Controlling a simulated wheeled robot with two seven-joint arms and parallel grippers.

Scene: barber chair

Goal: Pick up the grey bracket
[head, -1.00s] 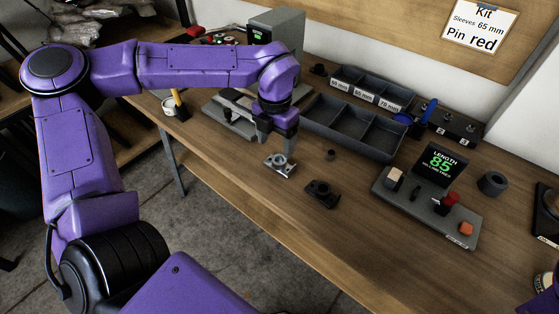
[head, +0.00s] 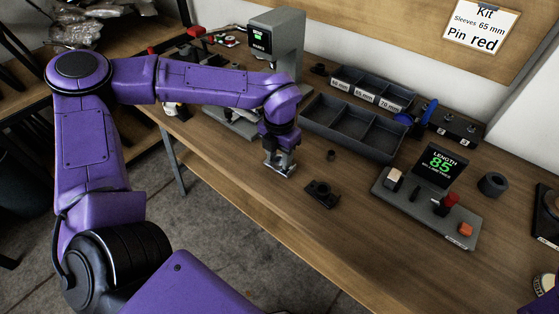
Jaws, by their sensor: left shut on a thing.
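The grey bracket (head: 283,172) is a small light metal piece at the middle of the wooden bench, near its front edge. My left gripper (head: 280,160) points down over it and is shut on it. The fingers hide part of the bracket, and I cannot tell whether it is clear of the bench top. My right gripper is not in view; only a bit of purple shows at the lower right corner.
A dark flanged part (head: 321,194) and a small dark ring (head: 331,155) lie close by on the right. Behind are a grey compartment tray (head: 352,136) and a press-like machine (head: 289,45). A length gauge (head: 425,205) stands to the right.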

